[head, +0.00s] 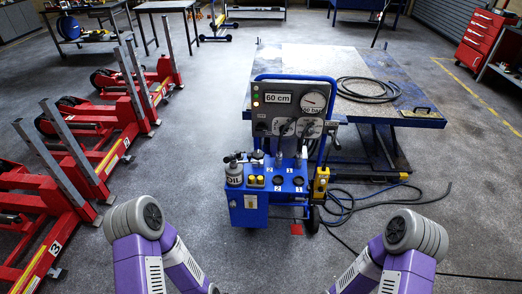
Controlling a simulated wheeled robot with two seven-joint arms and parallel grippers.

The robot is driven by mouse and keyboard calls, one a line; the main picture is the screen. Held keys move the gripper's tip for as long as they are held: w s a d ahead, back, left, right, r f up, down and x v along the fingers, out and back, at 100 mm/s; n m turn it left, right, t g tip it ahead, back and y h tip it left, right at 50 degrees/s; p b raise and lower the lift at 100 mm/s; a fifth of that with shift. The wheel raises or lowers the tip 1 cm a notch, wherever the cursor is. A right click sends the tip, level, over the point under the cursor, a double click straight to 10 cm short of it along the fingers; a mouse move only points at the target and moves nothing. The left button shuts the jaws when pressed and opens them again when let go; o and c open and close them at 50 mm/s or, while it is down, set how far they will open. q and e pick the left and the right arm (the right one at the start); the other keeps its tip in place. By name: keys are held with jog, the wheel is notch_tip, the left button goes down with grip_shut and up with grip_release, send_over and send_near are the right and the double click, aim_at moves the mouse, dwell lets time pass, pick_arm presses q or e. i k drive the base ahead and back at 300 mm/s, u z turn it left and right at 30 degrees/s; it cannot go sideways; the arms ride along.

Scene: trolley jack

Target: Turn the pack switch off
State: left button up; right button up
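The blue hydraulic power pack (262,205) stands upright in the middle of the floor in the head view. Its grey control panel (272,113) carries a "60 cm" display (278,98), a round gauge (314,100) and small indicator lights at its left edge. Dark controls sit along the panel's lower part, including a small one at the left (262,127). Which of them is the pack switch, and its position, is too small to tell. Both my purple arms show at the bottom, left and right of the pack, but their grippers are out of view.
A blue lift table (300,62) with a coiled hose (368,90) stands behind the pack. Hoses (375,208) lie on the floor to its right. Red wheeled jacks (85,140) line the left. A red tool cabinet (478,40) is far right. Floor before the pack is mostly clear.

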aim_at(261, 126)
jog(key=z, duration=0.2)
jog(key=k, duration=0.3)
jog(key=u, duration=1.25)
jog(key=i, duration=1.55)
jog(key=z, duration=0.95)
